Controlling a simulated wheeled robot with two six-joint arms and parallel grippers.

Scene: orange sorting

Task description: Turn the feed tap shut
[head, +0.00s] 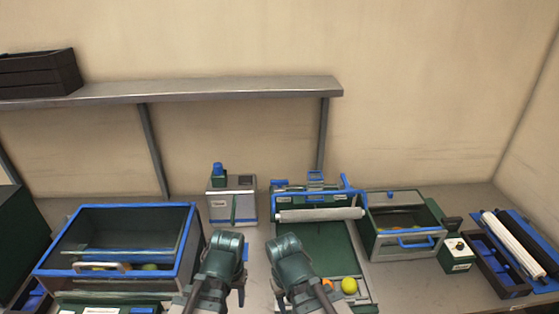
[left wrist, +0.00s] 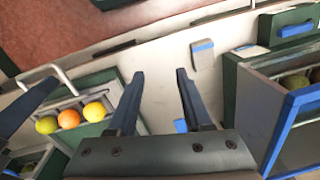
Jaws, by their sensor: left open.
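No part is plainly marked as the feed tap. Candidates are a blue upright lever (head: 346,182) at the right end of the white roller on the middle station, and a blue knob (head: 217,169) on the small grey-green box at the back. My left gripper (head: 243,268) is low at the front centre, short of both and touching neither. In the left wrist view its fingers (left wrist: 159,76) are apart with nothing between them. My right gripper (head: 276,290) is beside it at the front of the middle station; its jaw opening is not clear.
The middle station's green ramp (head: 331,246) ends in a tray with fruit, including a yellow one (head: 349,285). A blue-rimmed bin (head: 190,218) stands left, a handled green-grey box (head: 405,253) right. A shelf (head: 220,90) runs above. Bare bench lies between the grippers.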

